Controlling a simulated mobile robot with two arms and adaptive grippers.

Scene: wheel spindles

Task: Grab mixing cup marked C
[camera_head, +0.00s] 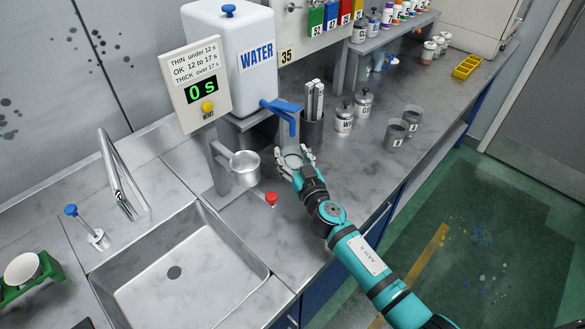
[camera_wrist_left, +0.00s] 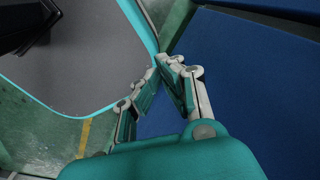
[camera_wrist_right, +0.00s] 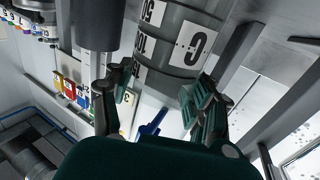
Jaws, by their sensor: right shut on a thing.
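The mixing cup marked C (camera_wrist_right: 190,45) is a grey cylinder with a white C label and a printed number scale, large in the right wrist view. My right gripper (camera_wrist_right: 165,100) is shut on it, with a finger on each side. In the head view the right gripper (camera_head: 296,165) is at the counter's front part, below the blue water tap, and mostly hides the cup (camera_head: 292,159). I cannot tell whether the cup touches the counter. My left gripper (camera_wrist_left: 160,68) shows in its wrist view with its fingertips together and nothing between them.
Two grey cups (camera_head: 395,135) (camera_head: 411,119) stand to the right on the counter (camera_head: 350,165). Lidded jars (camera_head: 344,117) and a holder with rods (camera_head: 312,130) are behind the gripper. A metal cup (camera_head: 245,168) on a stand and a red knob (camera_head: 271,198) are to the left, beside the sink (camera_head: 180,270).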

